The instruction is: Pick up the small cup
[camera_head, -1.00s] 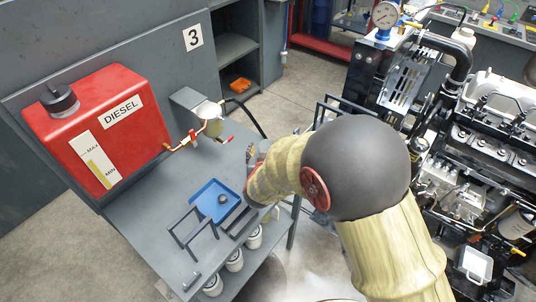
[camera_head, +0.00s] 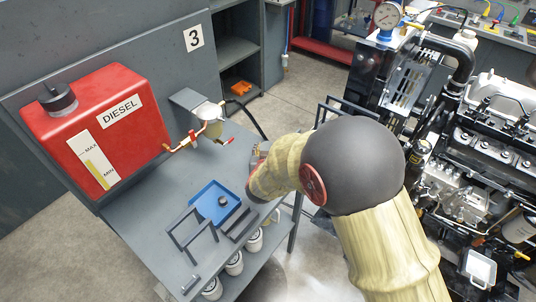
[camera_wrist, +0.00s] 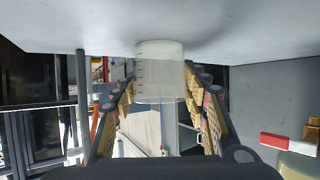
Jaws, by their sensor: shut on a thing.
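The small cup (camera_wrist: 160,62) is a translucent white cup with dark graduation marks, seen in the wrist view at the upper centre. My gripper (camera_wrist: 160,88) has its padded fingers on both sides of the cup and is shut on it. The cup looks close to a pale grey surface; I cannot tell whether it touches it. In the head view, my gripper (camera_head: 258,155) is mostly hidden behind my own arm, over the right edge of the grey bench. The cup cannot be made out there.
The grey bench (camera_head: 160,215) carries a red diesel tank (camera_head: 140,130), a blue tray (camera_head: 205,198) with a small dark part, and a dark metal stand (camera_head: 180,230). A valve with a funnel (camera_head: 210,115) is near my gripper. A diesel engine (camera_head: 470,150) stands at right.

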